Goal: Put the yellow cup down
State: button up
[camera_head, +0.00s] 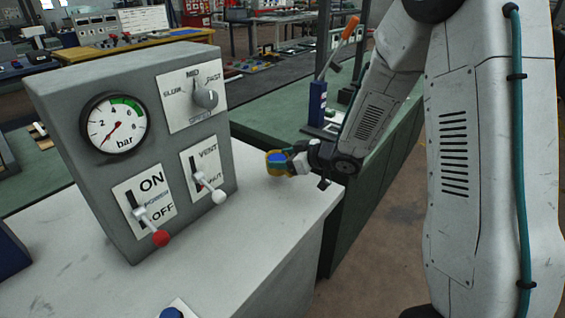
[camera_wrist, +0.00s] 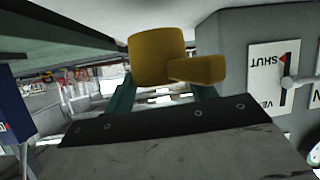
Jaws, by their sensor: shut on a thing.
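The yellow cup (camera_head: 270,166) is at the end of my gripper (camera_head: 283,163), over the white bench top near its right edge. A blue patch shows at the cup in the head view. In the wrist view the yellow cup (camera_wrist: 157,56) is between the teal fingers of my gripper (camera_wrist: 160,88), with its handle (camera_wrist: 197,69) pointing right. The fingers are shut on the cup. The wrist picture is upside down. I cannot tell whether the cup touches the bench top.
A grey panel (camera_head: 110,170) with a gauge, a knob and two levers stands on the white bench (camera_head: 255,240), left of the cup. The bench top in front is mostly clear. A green bench (camera_head: 270,130) with a dark blue box (camera_head: 317,103) lies behind.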

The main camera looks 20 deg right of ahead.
jog(key=shift+w+d, duration=0.25)
jog(key=shift+w, duration=0.05)
jog(key=shift+w+d+f, duration=0.1)
jog(key=shift+w+f, duration=0.05)
jog(key=shift+f, duration=0.75)
jog(key=shift+w+f, duration=0.1)
jog(key=shift+f, duration=0.8)
jog(key=shift+f, duration=0.1)
jog(key=o, duration=1)
